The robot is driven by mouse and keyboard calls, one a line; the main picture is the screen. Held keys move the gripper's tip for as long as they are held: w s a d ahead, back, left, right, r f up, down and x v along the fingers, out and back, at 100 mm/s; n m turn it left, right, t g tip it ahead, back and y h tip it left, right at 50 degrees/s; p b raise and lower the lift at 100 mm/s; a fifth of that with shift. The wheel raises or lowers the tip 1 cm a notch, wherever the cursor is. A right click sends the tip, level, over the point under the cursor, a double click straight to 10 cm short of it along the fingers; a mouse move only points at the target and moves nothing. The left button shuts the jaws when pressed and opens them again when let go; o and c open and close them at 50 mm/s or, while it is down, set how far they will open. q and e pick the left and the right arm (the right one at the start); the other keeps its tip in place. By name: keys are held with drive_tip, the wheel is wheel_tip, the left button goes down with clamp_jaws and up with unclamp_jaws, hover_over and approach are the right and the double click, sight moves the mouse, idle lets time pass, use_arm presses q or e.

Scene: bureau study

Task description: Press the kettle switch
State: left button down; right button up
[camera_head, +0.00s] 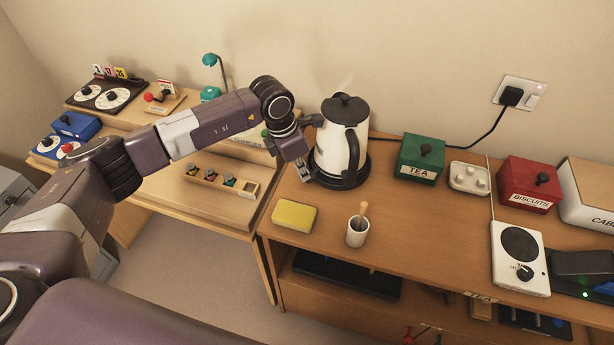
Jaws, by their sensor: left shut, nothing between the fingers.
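The kettle (331,150) is white with a black lid and a black handle on its right side. It stands upright on a dark base (343,184) on the wooden sideboard. My left gripper (306,178) is shut and empty, pointing down just left of the kettle's lower body. Whether it touches the kettle or base cannot be told. The kettle switch cannot be made out; the gripper may hide part of that side. Wisps like steam show above the lid. My right gripper is not in view.
A yellow sponge (294,216) and a white cup (357,233) with a wooden stick stand in front of the kettle. A green TEA box (420,160) is to its right. A black cord runs to the wall socket (519,93). A desk (215,208) adjoins on the left.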

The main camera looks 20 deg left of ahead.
use_arm(q)
drive_tip(key=shift+s+a+r+p, duration=0.25)
drive_tip(key=shift+s+a+r, duration=0.05)
drive_tip(key=shift+s+a, duration=0.3)
drive_tip(key=shift+s+a+r+p, duration=0.3)
drive_tip(key=shift+s+a, duration=0.15)
drive_tip(key=shift+a, duration=0.15)
drive_tip(key=shift+w+r, duration=0.1)
drive_tip(key=shift+r, duration=0.15)
drive_tip(key=v, duration=1.1)
drive_tip(key=shift+r, duration=0.2)
